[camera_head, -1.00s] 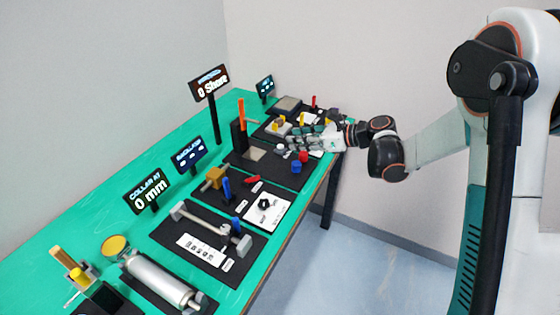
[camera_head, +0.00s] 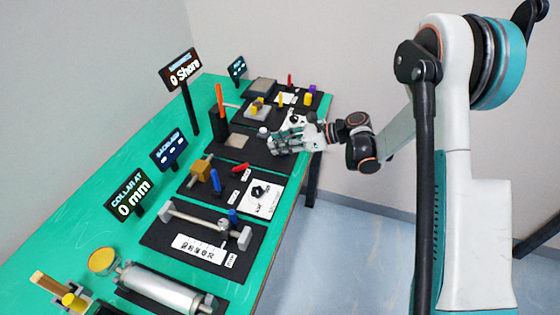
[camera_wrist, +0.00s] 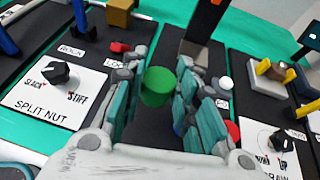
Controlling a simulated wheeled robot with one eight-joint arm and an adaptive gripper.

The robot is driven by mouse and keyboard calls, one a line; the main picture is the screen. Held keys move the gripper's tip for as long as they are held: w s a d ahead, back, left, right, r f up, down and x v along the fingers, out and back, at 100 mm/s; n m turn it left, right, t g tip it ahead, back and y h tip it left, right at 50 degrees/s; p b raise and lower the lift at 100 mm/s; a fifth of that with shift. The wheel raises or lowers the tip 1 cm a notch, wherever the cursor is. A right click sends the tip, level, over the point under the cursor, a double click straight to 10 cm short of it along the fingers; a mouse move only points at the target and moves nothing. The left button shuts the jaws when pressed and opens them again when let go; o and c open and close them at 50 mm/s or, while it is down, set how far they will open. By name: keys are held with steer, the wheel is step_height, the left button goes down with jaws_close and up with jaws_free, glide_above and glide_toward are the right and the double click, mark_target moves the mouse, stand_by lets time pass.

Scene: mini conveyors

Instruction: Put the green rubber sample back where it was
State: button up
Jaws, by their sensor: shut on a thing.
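The green rubber sample (camera_wrist: 158,86) is a short cylinder between the fingers of my gripper (camera_wrist: 163,72) in the wrist view. My gripper is shut on it. In the head view my gripper (camera_head: 278,139) is over the right part of a black mat (camera_head: 258,154), and I cannot make out the sample there. In the wrist view a red sample (camera_wrist: 233,131) shows partly beside the right finger.
A dark post with an orange strip (camera_head: 220,98) stands behind a grey plate (camera_head: 237,140) on this mat. The split nut panel (camera_wrist: 50,90) is left of my gripper in the wrist view. Another device mat (camera_head: 280,118) lies beyond. Display signs (camera_head: 181,70) line the back.

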mark_target(280, 165)
steer(key=shift+f+b, duration=0.8)
steer(key=shift+f, duration=2.35)
steer(key=shift+f, duration=0.1)
steer(key=o, duration=0.7)
steer(key=shift+o, duration=0.3)
